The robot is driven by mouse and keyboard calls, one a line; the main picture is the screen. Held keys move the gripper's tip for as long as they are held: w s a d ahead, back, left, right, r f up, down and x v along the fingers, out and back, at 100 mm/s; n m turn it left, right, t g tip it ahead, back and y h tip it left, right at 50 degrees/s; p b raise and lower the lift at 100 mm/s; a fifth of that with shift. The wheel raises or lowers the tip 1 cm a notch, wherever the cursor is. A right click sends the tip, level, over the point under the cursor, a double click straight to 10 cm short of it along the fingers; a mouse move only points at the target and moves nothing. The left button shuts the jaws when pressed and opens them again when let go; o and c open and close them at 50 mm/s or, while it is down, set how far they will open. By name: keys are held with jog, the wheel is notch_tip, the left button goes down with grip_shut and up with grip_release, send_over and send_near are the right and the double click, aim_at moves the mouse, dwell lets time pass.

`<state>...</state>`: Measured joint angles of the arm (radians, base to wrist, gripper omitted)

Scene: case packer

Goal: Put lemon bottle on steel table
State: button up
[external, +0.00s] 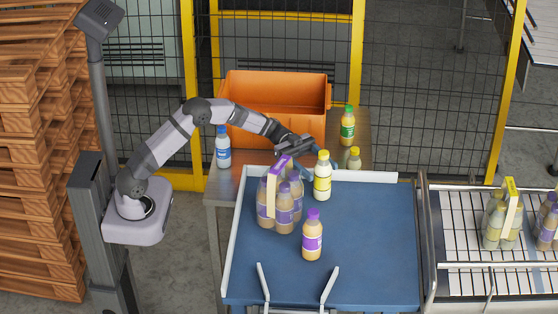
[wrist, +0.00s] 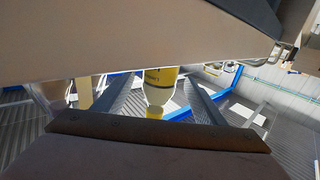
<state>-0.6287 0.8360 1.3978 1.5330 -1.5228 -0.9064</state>
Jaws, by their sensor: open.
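The lemon bottle (external: 322,182), with a yellow cap and yellow label, stands upright on the blue surface near its back rail. My gripper (external: 309,150) is above and slightly left of its cap, jaws open. In the wrist view the yellow-labelled bottle (wrist: 160,84) shows between the two fingers of my gripper (wrist: 153,104), apart from them as far as I can tell. The steel table (external: 222,187) stands behind the blue surface.
The steel table carries an orange crate (external: 277,84), a blue-capped bottle (external: 223,150), a green-capped bottle (external: 347,128) and a pale bottle (external: 354,159). A purple-handled bottle pack (external: 284,207) and a purple-capped bottle (external: 312,240) stand on the blue surface (external: 375,240). Its right side is clear.

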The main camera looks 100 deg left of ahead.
jog(key=shift+p+x, duration=0.4)
jog(key=shift+x, duration=0.9)
jog(key=c, duration=1.5)
jog(key=shift+r, duration=0.25)
notch_tip(320, 180, up, 28)
jog(key=shift+f+b, duration=0.2)
jog(key=shift+b, duration=0.9)
